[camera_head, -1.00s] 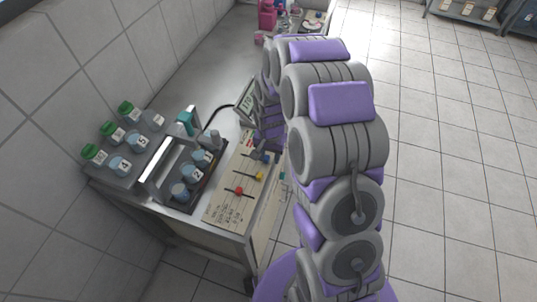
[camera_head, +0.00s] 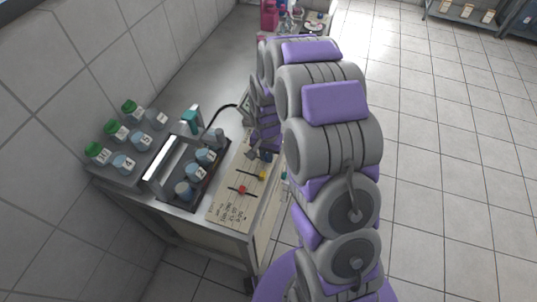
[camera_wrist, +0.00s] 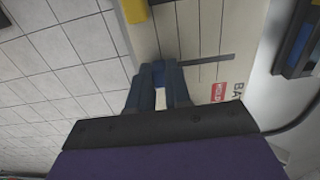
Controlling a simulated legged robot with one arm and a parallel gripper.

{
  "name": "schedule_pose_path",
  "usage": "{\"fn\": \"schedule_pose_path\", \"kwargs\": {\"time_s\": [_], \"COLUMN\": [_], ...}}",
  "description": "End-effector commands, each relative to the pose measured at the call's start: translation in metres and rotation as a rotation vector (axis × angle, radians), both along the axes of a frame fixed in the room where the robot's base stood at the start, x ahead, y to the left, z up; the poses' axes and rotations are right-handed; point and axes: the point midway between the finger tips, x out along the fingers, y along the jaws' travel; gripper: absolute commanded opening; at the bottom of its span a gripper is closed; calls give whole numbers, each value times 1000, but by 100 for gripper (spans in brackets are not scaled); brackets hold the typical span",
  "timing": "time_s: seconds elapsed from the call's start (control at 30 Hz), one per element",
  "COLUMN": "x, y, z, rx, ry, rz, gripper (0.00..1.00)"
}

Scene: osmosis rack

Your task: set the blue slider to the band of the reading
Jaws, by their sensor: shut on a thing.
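The slider board (camera_head: 232,204) is a pale panel on the bench with printed lines and several lines of text at its near end. Its red slider (camera_head: 242,189) and yellow slider (camera_head: 263,176) are in plain view. My gripper (camera_head: 259,153) is at the board's far part, beyond the yellow slider. In the wrist view my gripper (camera_wrist: 158,80) is shut on the blue slider (camera_wrist: 158,70), with one dark finger on each side of it. The yellow slider (camera_wrist: 135,10) also shows there. The display (camera_head: 246,106) stands behind my arm; its reading is hidden.
A dark rack (camera_head: 208,184) with blue-capped bottles and a metal handle stands left of the board. A grey stand (camera_head: 108,168) with green-capped and blue-capped bottles is farther left. A black cable (camera_head: 223,108) runs behind. The floor at right is clear.

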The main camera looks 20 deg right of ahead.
Motion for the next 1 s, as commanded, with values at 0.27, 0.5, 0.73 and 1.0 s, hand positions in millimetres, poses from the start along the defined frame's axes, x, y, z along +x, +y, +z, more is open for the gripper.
{"fn": "schedule_pose_path", "kwargs": {"time_s": [0.27, 0.5, 0.73, 1.0], "x": [31, 38, 38, 34], "y": [39, 47, 47, 50], "z": [3, 2, 2, 2], "rx": [-1, 2, 3, 1], "ry": [-10, -15, -15, -10], "rz": [3, 1, 1, 1], "gripper": [0, 0, 22, 45]}}
